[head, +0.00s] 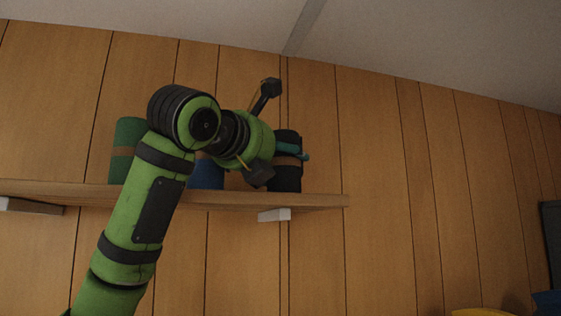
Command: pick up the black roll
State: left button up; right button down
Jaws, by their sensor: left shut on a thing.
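The black roll (287,180) stands upright at the right end of the wooden shelf (320,201), with a brown band around its middle. My left gripper (294,151) is at the roll's upper part, coming from the left, and is shut on it. A teal finger shows across the roll; the gripper's body hides the roll's left side. The roll's bottom is at the shelf's level, and I cannot tell whether it still touches the board. My right gripper is not in view.
A green roll (123,160) with a brown band stands on the shelf to the left, and a blue roll (207,175) stands partly hidden behind my left arm. A plank wall is behind the shelf. A light bracket (274,215) sits underneath. Free room lies right of the shelf.

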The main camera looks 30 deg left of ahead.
aim_at(279, 134)
pick_arm(q)
jog(key=shift+r, duration=0.7)
jog(key=r, duration=0.3)
jog(key=shift+d, duration=0.2)
jog(key=d+r, duration=0.6)
jog(key=d, duration=0.4)
jog(key=shift+w+d+r, duration=0.25)
jog(key=shift+d, duration=0.1)
